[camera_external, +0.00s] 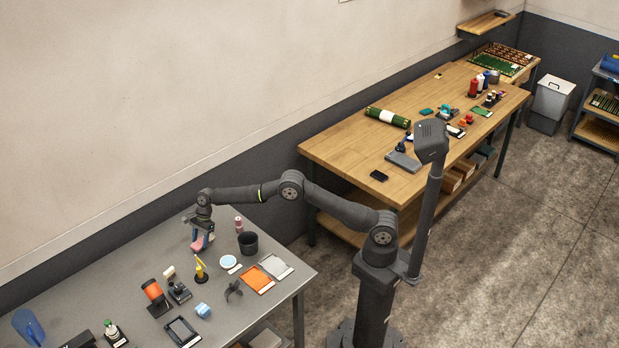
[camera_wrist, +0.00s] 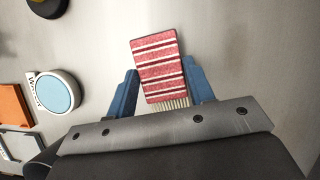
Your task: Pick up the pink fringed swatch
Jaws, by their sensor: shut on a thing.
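The pink fringed swatch (camera_wrist: 158,64) shows in the wrist view as a red-pink rectangle with pale stripes and a cream fringe at its near end. My gripper (camera_wrist: 162,84) has its two blue fingers on either side of the swatch, shut on its left and right edges. In the external view the swatch (camera_external: 197,244) is a small pink patch at my gripper (camera_external: 203,241), over the far side of the grey table. I cannot tell whether the swatch touches the table.
On the grey table (camera_external: 120,290), a black cup (camera_external: 248,243), a pink bottle (camera_external: 239,224), a pale blue disc (camera_external: 228,262) and a yellow item (camera_external: 201,270) stand near my gripper. An orange tray (camera_external: 257,279) lies closer to the table's right edge. The wooden bench (camera_external: 340,146) is farther back.

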